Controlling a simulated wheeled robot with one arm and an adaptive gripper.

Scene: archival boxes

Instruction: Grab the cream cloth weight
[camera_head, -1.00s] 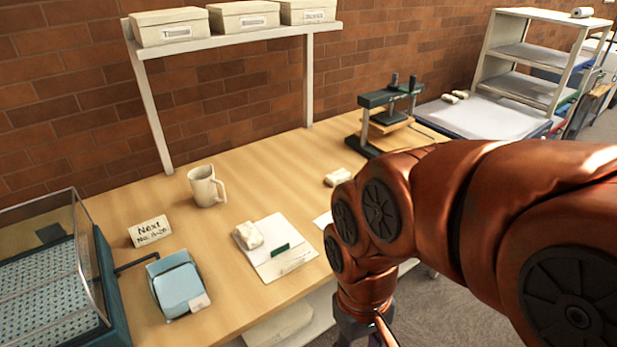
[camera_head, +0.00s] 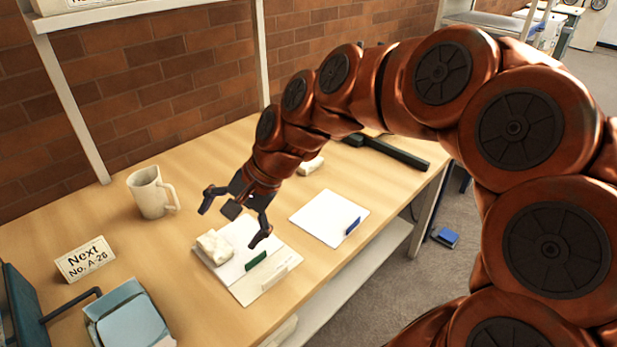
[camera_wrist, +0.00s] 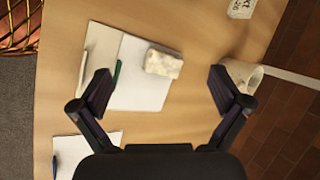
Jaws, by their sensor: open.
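A cream cloth weight (camera_head: 214,246) lies on the left part of a white folder (camera_head: 240,290) with a green tab. It also shows in the wrist view (camera_wrist: 163,63), between and beyond my fingertips. My gripper (camera_head: 231,224) is open and empty, above the folder and apart from the weight. In the wrist view my gripper (camera_wrist: 160,78) has its two fingers spread wide on either side of the weight. A second cream block (camera_head: 311,165) lies farther back on the table, partly hidden by my arm.
A white mug (camera_head: 150,192) stands behind and left of the weight. A "Next No. A-26" card (camera_head: 85,259) and a light-blue box (camera_head: 128,320) are at the left. A white sheet with a blue tab (camera_head: 328,217) lies at the right. Bare wood surrounds the folder.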

